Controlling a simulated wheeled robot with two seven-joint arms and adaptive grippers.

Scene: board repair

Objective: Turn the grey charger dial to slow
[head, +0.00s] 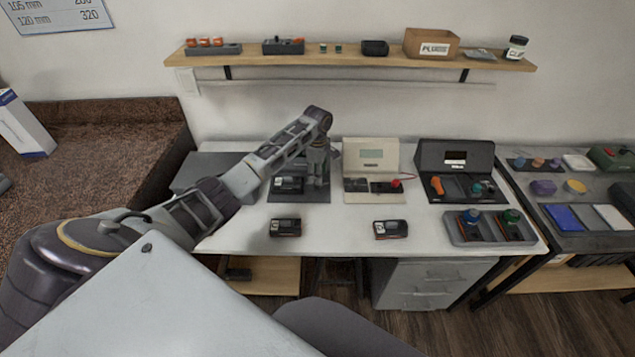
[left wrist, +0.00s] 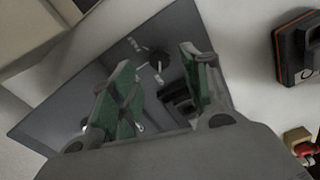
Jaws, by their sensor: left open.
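The grey charger (head: 322,194) stands at the left of the white bench, with a dark block (head: 288,185) in its left part. In the left wrist view, the charger's panel (left wrist: 70,95) carries a small dark dial (left wrist: 157,61) with pale lettering around it, too small to read. My left gripper (head: 318,183) points down over the right part of the charger and hides the dial in the head view. In the left wrist view it (left wrist: 156,65) is open, its green-padded fingers on either side of the dial; I cannot tell whether they touch it. My right gripper is out of view.
A cream charger (head: 362,152) and a black charger (head: 455,157) stand to the right. Two battery packs (head: 285,227) (head: 391,229) lie along the front edge. A grey tray (head: 462,236) sits at front right. A loaded shelf (head: 350,62) hangs above.

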